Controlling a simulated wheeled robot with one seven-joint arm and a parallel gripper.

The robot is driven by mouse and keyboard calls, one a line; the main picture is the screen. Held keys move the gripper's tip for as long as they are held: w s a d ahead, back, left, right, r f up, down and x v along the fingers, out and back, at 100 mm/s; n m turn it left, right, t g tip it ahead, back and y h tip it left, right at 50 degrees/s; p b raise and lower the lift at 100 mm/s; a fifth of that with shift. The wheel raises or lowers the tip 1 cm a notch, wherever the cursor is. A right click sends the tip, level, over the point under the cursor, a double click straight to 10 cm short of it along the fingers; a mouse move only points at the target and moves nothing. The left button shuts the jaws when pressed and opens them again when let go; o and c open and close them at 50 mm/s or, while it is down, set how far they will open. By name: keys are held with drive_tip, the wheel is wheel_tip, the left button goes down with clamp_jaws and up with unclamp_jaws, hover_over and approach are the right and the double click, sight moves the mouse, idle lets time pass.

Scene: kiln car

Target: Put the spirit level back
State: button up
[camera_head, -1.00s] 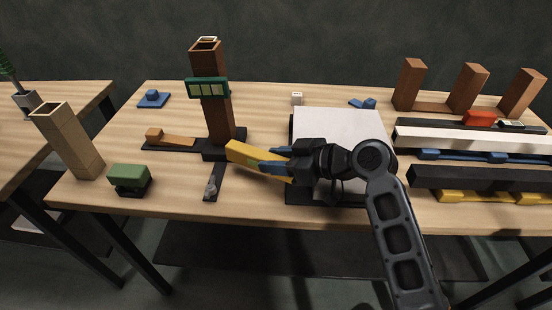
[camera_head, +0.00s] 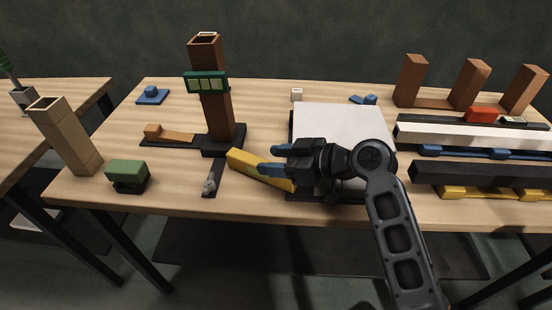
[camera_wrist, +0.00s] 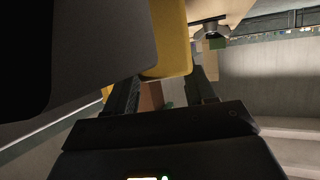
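The spirit level appears to be the yellow bar (camera_head: 257,171), lying slanted on the table between the dark base of the brown tower (camera_head: 214,95) and the white slab (camera_head: 345,128). My gripper (camera_head: 274,159) is beside and above its right part; its blue fingers are spread, with the upper one clear of the bar and the lower one overlapping it in the picture. In the wrist view the yellow bar (camera_wrist: 172,42) shows beyond my fingers (camera_wrist: 165,95), which stand apart with a gap between them. The bar's right end is partly hidden by my gripper.
A green block (camera_head: 127,173) and a tan hollow column (camera_head: 66,135) stand at the front left. An orange wedge (camera_head: 170,136) lies by the tower, which carries a green panel (camera_head: 206,82). Long racks with yellow supports (camera_head: 490,195) fill the right side, below several brown blocks (camera_head: 468,85).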

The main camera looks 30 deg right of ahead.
drive_tip(key=shift+o, duration=0.7)
drive_tip(key=shift+r+p, duration=0.6)
drive_tip(key=v, duration=1.2)
drive_tip(key=shift+b, duration=0.4)
